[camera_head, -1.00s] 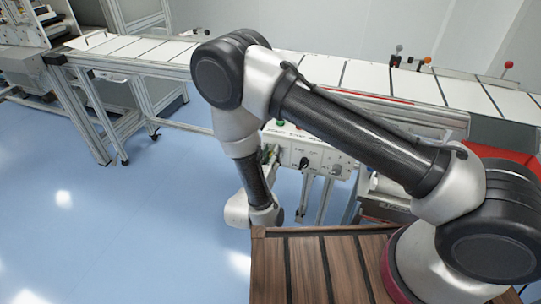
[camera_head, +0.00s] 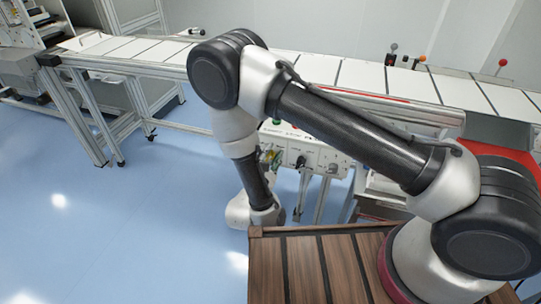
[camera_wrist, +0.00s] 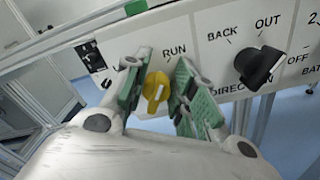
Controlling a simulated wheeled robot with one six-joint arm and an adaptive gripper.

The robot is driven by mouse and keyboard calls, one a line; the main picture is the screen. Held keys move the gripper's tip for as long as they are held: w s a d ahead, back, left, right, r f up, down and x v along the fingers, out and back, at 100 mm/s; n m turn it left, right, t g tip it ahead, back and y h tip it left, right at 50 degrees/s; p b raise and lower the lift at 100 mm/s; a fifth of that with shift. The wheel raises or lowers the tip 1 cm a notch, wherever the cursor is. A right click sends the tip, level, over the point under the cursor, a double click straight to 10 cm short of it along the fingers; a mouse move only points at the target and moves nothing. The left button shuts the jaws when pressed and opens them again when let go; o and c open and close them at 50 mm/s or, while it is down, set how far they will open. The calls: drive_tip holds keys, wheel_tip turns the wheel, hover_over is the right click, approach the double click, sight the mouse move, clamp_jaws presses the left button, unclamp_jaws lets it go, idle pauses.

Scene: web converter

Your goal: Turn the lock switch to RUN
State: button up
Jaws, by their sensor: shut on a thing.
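The lock switch is a yellow knob (camera_wrist: 155,88) on a white control panel (camera_wrist: 218,32), seen in the wrist view. The word RUN is printed to its upper right. My gripper (camera_wrist: 160,77) has its green-padded fingers on either side of the knob and is shut on it. The knob stands roughly upright, leaning slightly.
A black knob (camera_wrist: 260,66) marked BACK, OUT and DIRECTION sits to the right on the panel. A black socket or switch (camera_wrist: 90,56) is at the panel's left. The conveyor (camera_head: 360,75) runs above. Blue floor (camera_head: 120,220) at left is clear.

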sight(272, 155)
drive_tip(key=shift+s+d+f+m, duration=0.1)
drive_tip(key=shift+f+m, duration=0.05)
drive_tip(key=shift+m, duration=0.95)
drive_tip(key=o, duration=0.9)
wheel_tip(272, 155, up, 10)
drive_tip(key=shift+r, duration=0.1)
drive_tip(key=shift+c, duration=0.3)
